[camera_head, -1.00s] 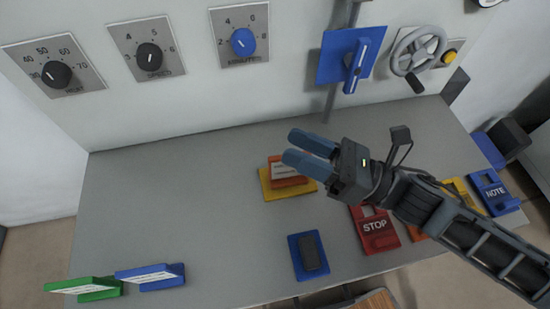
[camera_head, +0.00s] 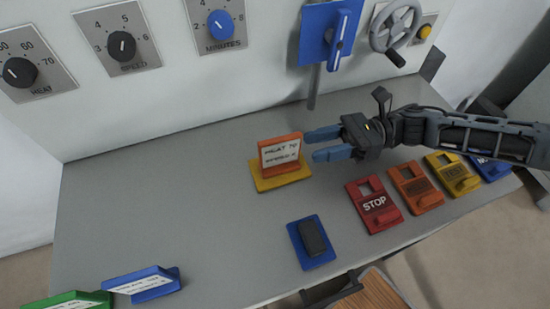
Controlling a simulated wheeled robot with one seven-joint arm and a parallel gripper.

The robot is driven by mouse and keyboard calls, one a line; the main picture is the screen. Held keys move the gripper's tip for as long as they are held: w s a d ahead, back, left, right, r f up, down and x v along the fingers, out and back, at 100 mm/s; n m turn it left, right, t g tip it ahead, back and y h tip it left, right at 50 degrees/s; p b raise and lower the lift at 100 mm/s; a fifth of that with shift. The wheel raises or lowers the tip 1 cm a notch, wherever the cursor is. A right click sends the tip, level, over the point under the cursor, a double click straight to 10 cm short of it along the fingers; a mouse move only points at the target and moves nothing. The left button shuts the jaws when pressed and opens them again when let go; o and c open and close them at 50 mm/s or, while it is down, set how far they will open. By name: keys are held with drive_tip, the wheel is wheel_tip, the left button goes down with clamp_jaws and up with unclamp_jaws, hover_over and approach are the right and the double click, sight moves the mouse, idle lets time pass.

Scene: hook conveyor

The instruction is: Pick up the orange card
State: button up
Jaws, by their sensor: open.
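The orange card (camera_head: 281,150) has a white face with dark handwriting and stands upright on a yellow base (camera_head: 279,176) on the grey table. My gripper (camera_head: 322,145) is just right of the card, its two blue fingers pointing left at it. The fingers are apart with nothing seen between them. One fingertip is close to the card's right edge; I cannot tell whether it touches.
Table tags include a red STOP tag (camera_head: 374,204), an orange tag (camera_head: 416,187) and a yellow tag (camera_head: 453,174). A blue pad with a dark block (camera_head: 312,238) lies in front. Blue (camera_head: 146,285) and green (camera_head: 70,300) card holders stand front left. The table's left middle is clear.

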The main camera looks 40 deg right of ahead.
sight(274, 165)
drive_tip(key=shift+w+a+f+n+g, duration=0.25)
drive_tip(key=shift+w+n, duration=0.15)
drive_tip(key=shift+n, duration=0.05)
drive_tip(key=shift+w+a+f+n+g, duration=0.25)
drive_tip(key=shift+w+n, duration=0.1)
drive_tip(key=shift+n, duration=0.1)
drive_tip(key=shift+w+a+y, duration=0.15)
drive_tip(key=shift+w+y, duration=0.05)
drive_tip(key=shift+y, duration=0.1)
drive_tip(key=a, duration=0.1)
drive_tip(key=w+a+p, duration=0.1)
drive_tip(key=a, duration=0.1)
drive_tip(key=shift+w+r+n, duration=0.1)
drive_tip(key=shift+n, duration=0.2)
drive_tip(key=shift+p+x, duration=0.75)
drive_tip(key=shift+x, duration=1.4)
clamp_jaws()
